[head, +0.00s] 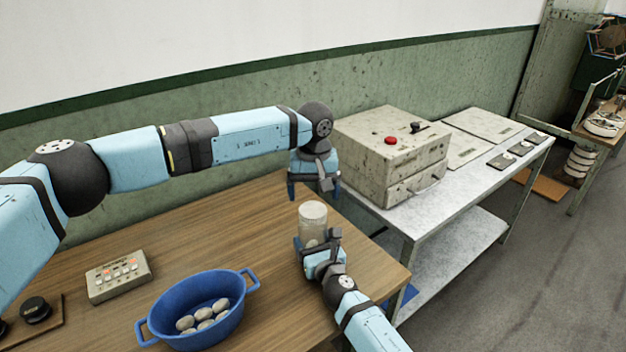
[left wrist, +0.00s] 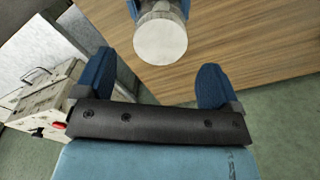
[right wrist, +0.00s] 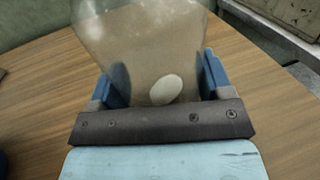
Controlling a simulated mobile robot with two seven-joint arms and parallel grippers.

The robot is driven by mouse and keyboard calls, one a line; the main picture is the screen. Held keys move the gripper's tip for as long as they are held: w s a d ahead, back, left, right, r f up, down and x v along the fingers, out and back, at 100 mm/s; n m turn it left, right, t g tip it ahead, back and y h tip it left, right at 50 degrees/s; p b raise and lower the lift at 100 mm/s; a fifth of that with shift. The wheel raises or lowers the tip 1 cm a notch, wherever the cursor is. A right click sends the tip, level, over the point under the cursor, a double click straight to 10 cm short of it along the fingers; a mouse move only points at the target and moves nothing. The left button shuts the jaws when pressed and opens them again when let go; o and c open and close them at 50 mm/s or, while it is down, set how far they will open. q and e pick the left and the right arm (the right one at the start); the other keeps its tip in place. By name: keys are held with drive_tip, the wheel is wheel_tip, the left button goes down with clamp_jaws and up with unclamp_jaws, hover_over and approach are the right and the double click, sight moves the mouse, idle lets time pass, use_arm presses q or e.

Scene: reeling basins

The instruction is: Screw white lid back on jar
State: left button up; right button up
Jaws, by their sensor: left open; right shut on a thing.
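The clear jar (head: 312,230) stands upright near the right edge of the wooden table, with a pale oval thing inside that shows in the right wrist view (right wrist: 166,89). The white lid (head: 313,209) sits on its top; I cannot tell how tightly. From above, the lid is a round white disc in the left wrist view (left wrist: 160,39). My right gripper (head: 317,242) is shut on the jar's body, with one finger on each side in the right wrist view (right wrist: 163,82). My left gripper (head: 314,190) is open and empty, above and behind the lid, apart from it.
A blue basin (head: 198,307) with several pale cocoons stands at the front. A button panel (head: 119,276) lies left of it. A worn box (head: 390,153) with a red button stands on the metal table (head: 490,178) at right. The wooden table (head: 215,232) is clear behind the basin.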

use_arm(q)
drive_tip(key=n, duration=0.4)
drive_tip(key=shift+r, duration=0.2)
drive_tip(key=n, duration=0.6)
drive_tip(key=shift+d+r+n, duration=0.15)
drive_tip(key=shift+r+n, duration=0.05)
drive_tip(key=shift+n, duration=0.2)
drive_tip(key=n, duration=0.4)
drive_tip(key=shift+r, duration=0.2)
drive_tip(key=n, duration=0.4)
drive_tip(key=shift+r+n, duration=0.15)
drive_tip(key=shift+n, duration=0.15)
drive_tip(key=n, duration=0.6)
drive_tip(key=shift+w+r, duration=0.1)
drive_tip(key=shift+r, duration=0.15)
drive_tip(key=n, duration=0.4)
drive_tip(key=shift+r+n, duration=0.1)
drive_tip(key=shift+n, duration=0.2)
drive_tip(key=n, duration=0.4)
drive_tip(key=shift+r, duration=0.15)
drive_tip(key=n, duration=0.4)
drive_tip(key=shift+w+a+r, duration=0.1)
drive_tip(key=shift+a+r, duration=0.05)
drive_tip(key=shift+a, duration=0.1)
